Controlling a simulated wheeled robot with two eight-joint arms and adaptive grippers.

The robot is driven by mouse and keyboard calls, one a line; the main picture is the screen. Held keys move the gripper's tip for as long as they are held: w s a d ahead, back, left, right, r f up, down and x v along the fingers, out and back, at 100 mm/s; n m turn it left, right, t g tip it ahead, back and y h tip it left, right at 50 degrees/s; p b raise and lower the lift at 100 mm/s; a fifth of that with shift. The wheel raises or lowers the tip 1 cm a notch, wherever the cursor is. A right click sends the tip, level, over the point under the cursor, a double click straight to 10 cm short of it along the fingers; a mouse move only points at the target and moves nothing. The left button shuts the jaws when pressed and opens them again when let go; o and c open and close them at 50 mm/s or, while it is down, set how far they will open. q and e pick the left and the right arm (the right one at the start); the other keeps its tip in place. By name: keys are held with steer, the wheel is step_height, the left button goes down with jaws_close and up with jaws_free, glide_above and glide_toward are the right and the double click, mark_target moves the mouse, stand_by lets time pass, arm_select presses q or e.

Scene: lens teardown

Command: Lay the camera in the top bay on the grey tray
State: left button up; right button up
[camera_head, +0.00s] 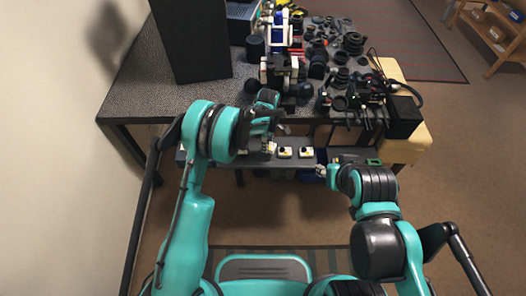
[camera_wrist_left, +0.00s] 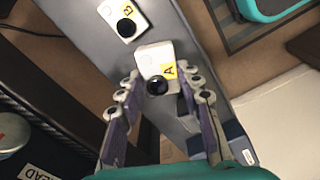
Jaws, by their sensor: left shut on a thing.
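A white camera with a yellow "A" label and a round black lens (camera_wrist_left: 153,65) sits between the fingers of my left gripper (camera_wrist_left: 159,76) in the left wrist view. The gripper is shut on it. The grey tray (camera_wrist_left: 98,52) runs behind it; I cannot tell whether the camera touches it. A similar camera labelled "B" (camera_wrist_left: 126,18) lies on the tray, apart from my fingers. In the head view my left gripper (camera_head: 268,140) is over the grey tray (camera_head: 250,161), partly hidden by my arm. My right gripper (camera_head: 328,172) is near the tray's right end; its fingers are unclear.
White cameras (camera_head: 285,152) stand in a row on the tray, right of my left gripper. The speckled table (camera_head: 155,92) above carries a tall black box (camera_head: 190,40) and many dark lens parts (camera_head: 352,43). A dark bin (camera_head: 350,154) lies right of the tray.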

mark_target(262, 154)
arm_select(q)
steer(key=shift+w+a+f, duration=0.2)
steer(key=shift+a+f, duration=0.25)
steer(key=shift+a, duration=0.1)
steer(key=shift+w+a+f, duration=0.2)
steer(key=shift+a+f, duration=0.2)
steer(key=shift+a, duration=0.15)
steer(key=shift+f+b, duration=1.15)
steer(key=shift+f, duration=0.65)
steer(key=shift+f, duration=0.2)
steer(key=o, duration=1.2)
steer(key=shift+r, duration=0.1)
steer(key=shift+r, duration=0.25)
step_height(262, 154, up, 12)
steer(key=p, duration=0.4)
